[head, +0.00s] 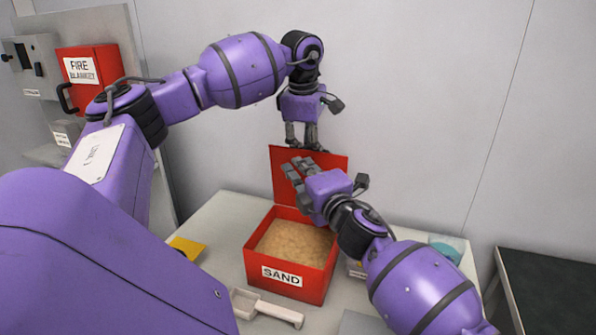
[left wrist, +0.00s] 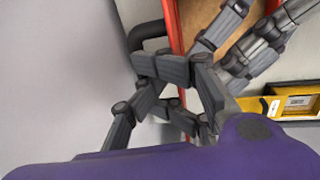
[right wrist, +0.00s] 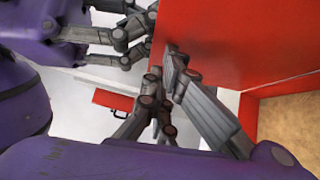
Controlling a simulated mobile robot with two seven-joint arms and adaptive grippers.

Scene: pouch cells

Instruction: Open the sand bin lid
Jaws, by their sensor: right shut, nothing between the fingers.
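The red sand bin (head: 289,292) stands on the grey bench with sand (head: 295,243) showing inside. Its red lid (head: 325,162) stands up at the back edge, so the bin is open; the lid also fills the upper right of the right wrist view (right wrist: 230,45). My left gripper (head: 303,146) is at the lid's top edge; its grip is unclear. A black handle (left wrist: 150,35) shows beside the red edge in the left wrist view. My right gripper (head: 297,168) is shut and empty, in front of the lid's inner face, hiding part of it.
A white scoop (head: 267,308) lies in front of the bin. A yellow item (head: 186,247) lies left of it. A teal item (head: 447,245) is at the right behind my right arm. A red fire blanket box (head: 90,72) hangs on the left wall. A dark-topped table (head: 555,290) stands at right.

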